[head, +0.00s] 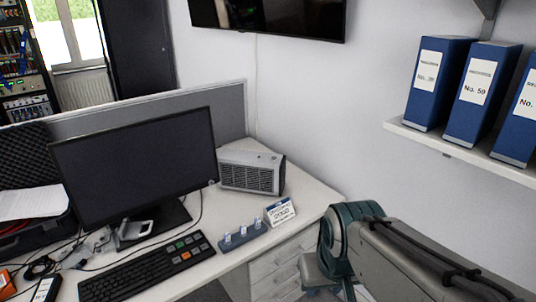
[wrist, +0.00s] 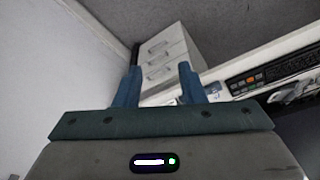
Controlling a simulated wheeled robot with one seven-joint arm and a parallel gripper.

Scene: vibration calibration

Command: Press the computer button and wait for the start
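A grey box-shaped computer (head: 250,172) with a grilled front stands at the back right of the white desk, beside the monitor. I cannot make out its button. The monitor (head: 140,165) has a dark, blank screen. My arm is at the lower right in the head view, to the right of the desk and apart from the computer; the fingertips are not clear there. In the wrist view my gripper (wrist: 158,70) has its two blue fingers apart with nothing between them. It points down toward the floor and the drawers. The computer is not visible in the wrist view.
A keyboard (head: 147,273), a small blue stand (head: 242,236) and a desk sign (head: 280,212) are on the desk. White drawers (wrist: 168,57) are under its right end. A shelf (head: 470,153) with blue binders juts from the right wall. A grey partition (head: 228,108) runs behind.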

